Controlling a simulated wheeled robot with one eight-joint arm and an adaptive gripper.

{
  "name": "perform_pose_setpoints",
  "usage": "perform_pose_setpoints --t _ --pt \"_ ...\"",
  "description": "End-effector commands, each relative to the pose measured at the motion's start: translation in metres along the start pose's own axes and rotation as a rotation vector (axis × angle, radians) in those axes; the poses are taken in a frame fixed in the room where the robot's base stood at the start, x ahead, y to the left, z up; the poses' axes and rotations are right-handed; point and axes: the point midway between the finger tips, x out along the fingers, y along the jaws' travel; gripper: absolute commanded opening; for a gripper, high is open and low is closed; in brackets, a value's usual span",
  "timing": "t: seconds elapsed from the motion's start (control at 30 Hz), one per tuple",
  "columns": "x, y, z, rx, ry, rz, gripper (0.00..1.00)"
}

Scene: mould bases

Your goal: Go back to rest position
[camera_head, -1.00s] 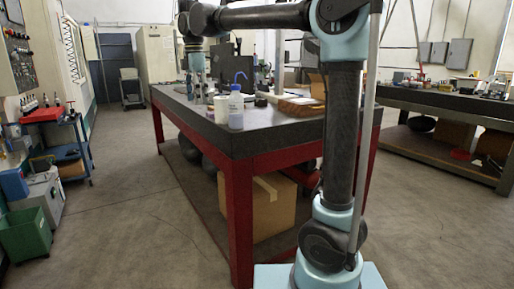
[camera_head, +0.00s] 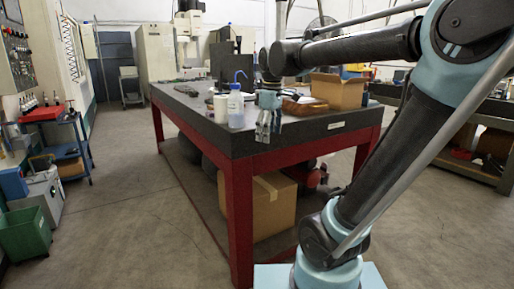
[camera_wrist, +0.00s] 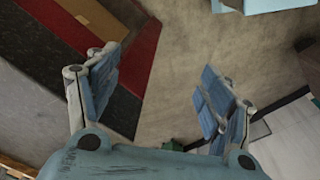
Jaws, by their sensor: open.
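My arm reaches across the right side of the head view, leaning to the right.
A white cup (camera_head: 220,109) and a wash bottle (camera_head: 236,106) stand on the bench left of my gripper. An open cardboard box (camera_head: 338,91) stands behind it at the right. Another box (camera_head: 265,203) sits on the lower shelf.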

Motion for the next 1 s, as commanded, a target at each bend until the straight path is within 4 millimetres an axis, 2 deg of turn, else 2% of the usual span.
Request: perform_pose_setpoints --t 0.03,0.1,0.3,0.6,0.8,1.0 --pt "0.011 -0.003 0.02 0.069 0.002 0.006 0.74" --pt "0.027 -0.007 0.044 0.167 0.008 0.015 0.74" --pt "0.075 -0.026 0.108 0.448 0.024 0.04 0.74" --pt "0.156 -0.065 0.185 0.855 0.055 0.076 0.74" --pt "0.193 -0.082 0.214 1.024 0.07 0.091 0.74" --pt "0.202 -0.087 0.221 1.072 0.074 0.095 0.74"
